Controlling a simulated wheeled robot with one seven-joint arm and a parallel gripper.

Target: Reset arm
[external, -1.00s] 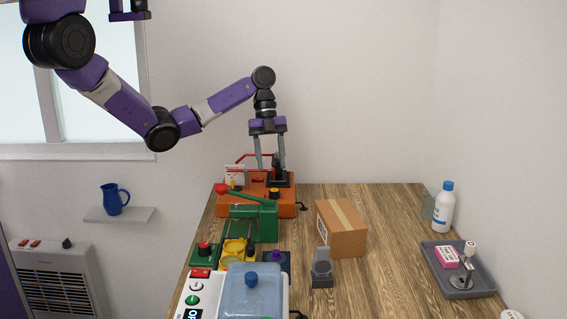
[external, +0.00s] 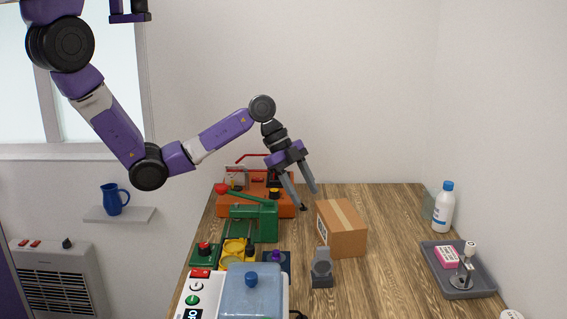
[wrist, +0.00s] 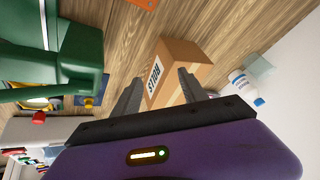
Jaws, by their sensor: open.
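My purple arm reaches in from the upper left in the external view. My gripper (external: 300,198) hangs tilted above the back of the wooden table (external: 395,215), its fingers apart with nothing between them. It is in front of the orange machine (external: 283,207) and up and left of the cardboard box (external: 343,232). In the wrist view, the gripper's two grey fingers (wrist: 158,92) are spread, and the cardboard box (wrist: 175,72) shows beyond and between them.
A green press (external: 262,222) with a red-tipped lever and a white device with a blue clear container (external: 252,292) stand on the left. A grey holder (external: 321,270) is near the box. A bottle (external: 443,208) and grey tray (external: 484,287) are right. The table's back right is clear.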

